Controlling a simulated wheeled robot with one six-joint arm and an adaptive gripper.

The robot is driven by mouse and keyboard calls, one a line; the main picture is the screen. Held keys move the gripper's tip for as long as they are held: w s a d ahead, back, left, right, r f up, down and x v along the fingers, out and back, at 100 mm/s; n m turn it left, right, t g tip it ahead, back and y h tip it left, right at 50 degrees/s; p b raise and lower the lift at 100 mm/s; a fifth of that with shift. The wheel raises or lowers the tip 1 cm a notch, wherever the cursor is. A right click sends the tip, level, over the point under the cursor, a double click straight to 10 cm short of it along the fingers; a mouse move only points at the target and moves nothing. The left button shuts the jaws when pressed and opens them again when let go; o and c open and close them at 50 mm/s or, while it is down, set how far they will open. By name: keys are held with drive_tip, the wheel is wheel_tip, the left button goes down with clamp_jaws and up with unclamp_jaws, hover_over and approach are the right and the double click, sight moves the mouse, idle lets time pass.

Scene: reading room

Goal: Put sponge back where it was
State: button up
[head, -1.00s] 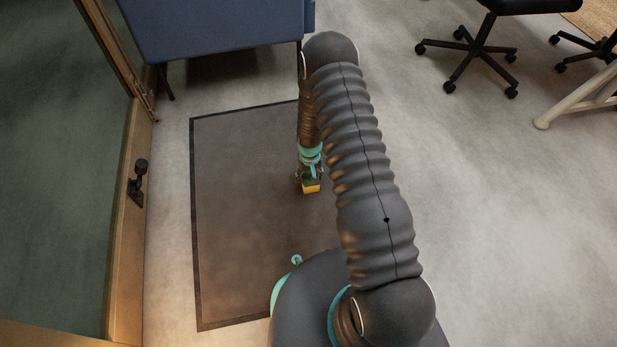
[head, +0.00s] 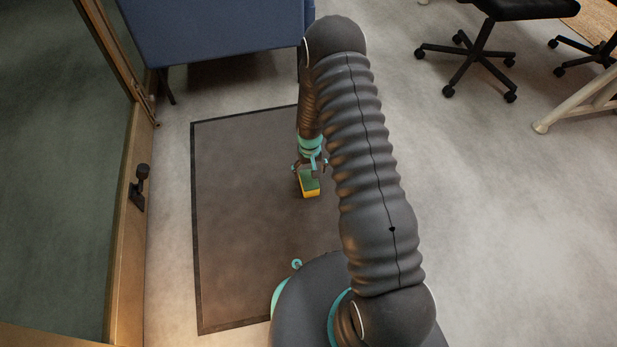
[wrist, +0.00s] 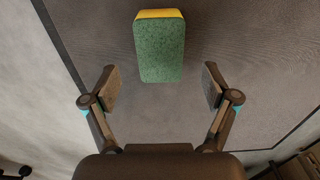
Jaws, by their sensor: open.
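The sponge (head: 309,183), yellow with a green face, is over the dark floor mat (head: 240,220) in the head view, just below my gripper (head: 310,166). In the wrist view the sponge (wrist: 160,50) shows its green face and a yellow edge at the top. There my gripper (wrist: 157,88) is open, its two fingers spread wide to either side. The sponge lies ahead of and between the fingers, touching neither. I cannot tell whether the sponge rests on the mat.
A blue upholstered seat (head: 220,30) stands beyond the mat. A wood-framed glass door (head: 125,215) with a black handle (head: 139,187) is at the left. A wheeled black chair (head: 482,45) is at the upper right. The grey floor at the right is clear.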

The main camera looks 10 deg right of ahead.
wheel_tip(320, 180, up, 6)
wheel_tip(320, 180, up, 14)
drive_tip(key=t, duration=0.1)
hover_over(310, 180)
drive_tip(key=s+r+t, duration=0.1)
drive_tip(key=s+r, duration=0.3)
drive_tip(key=r, duration=0.4)
drive_tip(key=s+r+t, duration=0.1)
drive_tip(key=s+r, duration=0.2)
drive_tip(key=r, duration=0.5)
drive_tip(key=s+r+t, duration=0.1)
drive_tip(key=s+r, duration=0.5)
drive_tip(key=s, duration=0.5)
drive_tip(key=s+r+t, duration=0.1)
drive_tip(key=s+r, duration=0.6)
drive_tip(key=s, duration=0.5)
drive_tip(key=shift+a+r+t+p, duration=0.25)
drive_tip(key=shift+a+t+p, duration=0.05)
wheel_tip(310, 180, up, 6)
drive_tip(key=p, duration=0.6)
drive_tip(key=shift+r, duration=0.15)
